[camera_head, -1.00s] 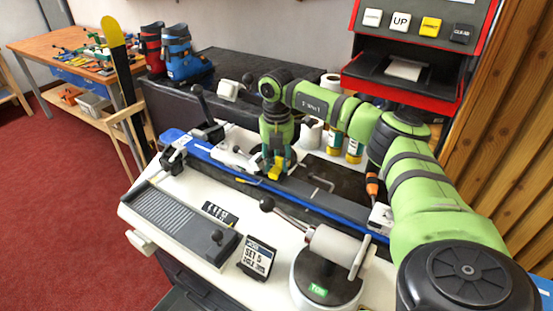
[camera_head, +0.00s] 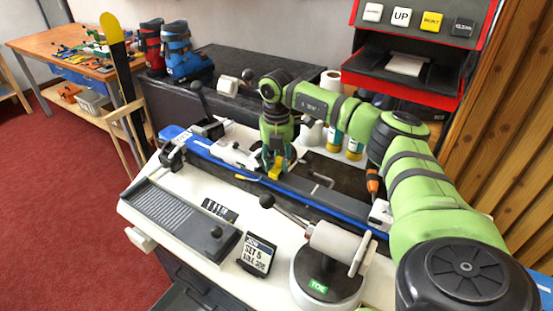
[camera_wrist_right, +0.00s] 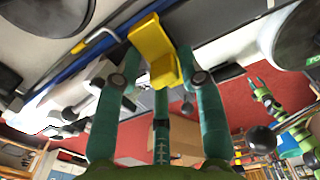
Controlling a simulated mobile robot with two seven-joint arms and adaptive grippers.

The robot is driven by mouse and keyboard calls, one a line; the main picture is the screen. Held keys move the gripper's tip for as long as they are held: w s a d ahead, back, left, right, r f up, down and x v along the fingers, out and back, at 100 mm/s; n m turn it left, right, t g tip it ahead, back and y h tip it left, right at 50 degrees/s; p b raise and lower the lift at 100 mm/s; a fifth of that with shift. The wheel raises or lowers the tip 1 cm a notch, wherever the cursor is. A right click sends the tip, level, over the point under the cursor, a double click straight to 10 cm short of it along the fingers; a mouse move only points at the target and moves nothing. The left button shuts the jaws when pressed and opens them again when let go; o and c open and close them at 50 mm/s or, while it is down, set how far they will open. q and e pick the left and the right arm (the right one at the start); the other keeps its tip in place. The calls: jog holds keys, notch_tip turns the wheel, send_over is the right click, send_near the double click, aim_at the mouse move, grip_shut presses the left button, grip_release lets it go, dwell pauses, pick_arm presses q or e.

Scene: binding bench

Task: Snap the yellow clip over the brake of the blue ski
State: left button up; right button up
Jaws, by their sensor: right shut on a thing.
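The blue ski (camera_head: 325,206) lies along the bench, and its blue edge also shows in the right wrist view (camera_wrist_right: 62,77). The yellow clip (camera_wrist_right: 153,52) is between the fingertips of my right gripper (camera_wrist_right: 158,68), which is shut on it. In the head view the clip (camera_head: 276,172) is low under my right gripper (camera_head: 276,157), just over the ski. A thin white rod with a yellow end (camera_wrist_right: 79,47), perhaps a brake arm, lies beside the clip, apart from it. I cannot tell whether the clip touches the ski.
A grey roller on a round base (camera_head: 335,245) and a "SET 5" card (camera_head: 257,254) stand in front of the ski. A ridged tray (camera_head: 185,217) is at front left. An orange-handled tool (camera_head: 372,181) and spray cans (camera_head: 334,139) are right of the gripper.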

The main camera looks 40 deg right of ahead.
aim_at(276, 158)
jog(key=shift+f+b, duration=0.7)
jog(key=shift+f, duration=0.7)
jog(key=o, duration=1.8)
jog(key=shift+r, duration=0.1)
jog(key=shift+r+p, duration=4.45)
jog(key=shift+r, duration=0.5)
